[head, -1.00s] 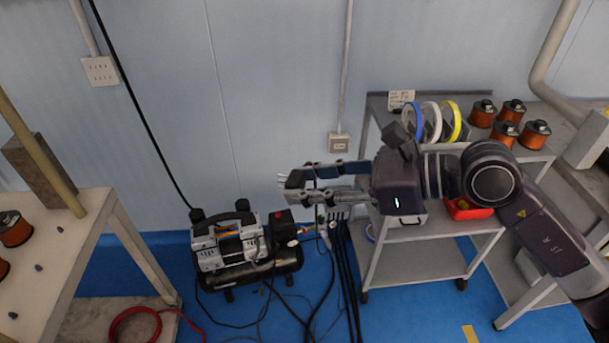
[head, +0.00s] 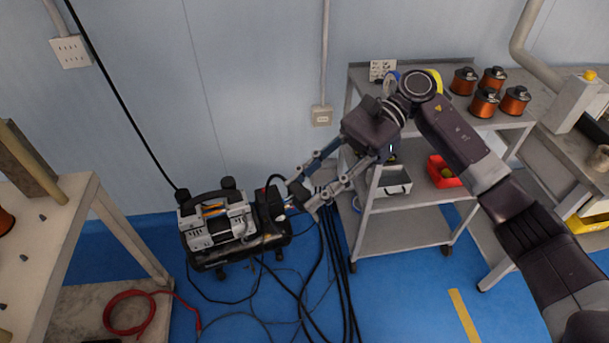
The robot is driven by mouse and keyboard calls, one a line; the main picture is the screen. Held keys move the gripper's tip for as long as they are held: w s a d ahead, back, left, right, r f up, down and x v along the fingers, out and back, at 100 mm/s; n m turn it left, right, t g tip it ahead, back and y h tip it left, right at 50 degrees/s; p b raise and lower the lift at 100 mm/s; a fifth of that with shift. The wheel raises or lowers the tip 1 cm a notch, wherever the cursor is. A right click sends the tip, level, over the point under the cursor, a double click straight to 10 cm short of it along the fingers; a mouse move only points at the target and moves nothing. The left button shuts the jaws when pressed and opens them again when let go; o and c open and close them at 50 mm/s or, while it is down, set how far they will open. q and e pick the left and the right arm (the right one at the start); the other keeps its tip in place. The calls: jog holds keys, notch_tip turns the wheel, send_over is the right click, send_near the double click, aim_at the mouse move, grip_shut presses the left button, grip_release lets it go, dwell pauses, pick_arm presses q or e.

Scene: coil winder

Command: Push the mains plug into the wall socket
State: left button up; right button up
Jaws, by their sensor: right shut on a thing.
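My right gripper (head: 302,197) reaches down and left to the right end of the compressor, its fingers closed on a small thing. That thing looks like the mains plug, but the fingers hide most of it and its pins cannot be made out. A black cable (head: 272,179) arches up beside the fingertips. A small beige wall socket (head: 321,116) sits at the foot of a conduit, above the gripper and apart from it. A larger white socket plate (head: 70,52) is on the wall at the upper left. My left gripper is out of view.
The compressor (head: 220,228) stands on the blue floor. Several black cables (head: 336,268) run along the floor below my gripper. A grey trolley (head: 408,238) stands close on the right, a bench (head: 62,215) on the left. The wall around the beige socket is clear.

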jog(key=shift+s+d+f+n+g+h, duration=0.15)
jog(key=shift+f+n+g+h, duration=0.2)
jog(key=shift+n+g+h, duration=0.2)
jog(key=shift+s+d+f+n+g+h, duration=0.1)
jog(key=shift+d+f+n+g+h, duration=0.1)
jog(key=shift+f+n+g+h, duration=0.25)
jog(key=shift+s+d+f+n+g+h, duration=0.15)
jog(key=shift+f+n+g+h, duration=0.1)
jog(key=shift+n+g+h, duration=0.35)
jog(key=s+d+f+m+t+y, duration=0.2)
jog(key=s+d+m+t, duration=0.1)
jog(key=d+m+t, duration=1.1)
jog(key=m+t, duration=0.3)
jog(key=t, duration=0.1)
jog(key=shift+t+y, duration=0.3)
jog(key=shift+t, duration=0.1)
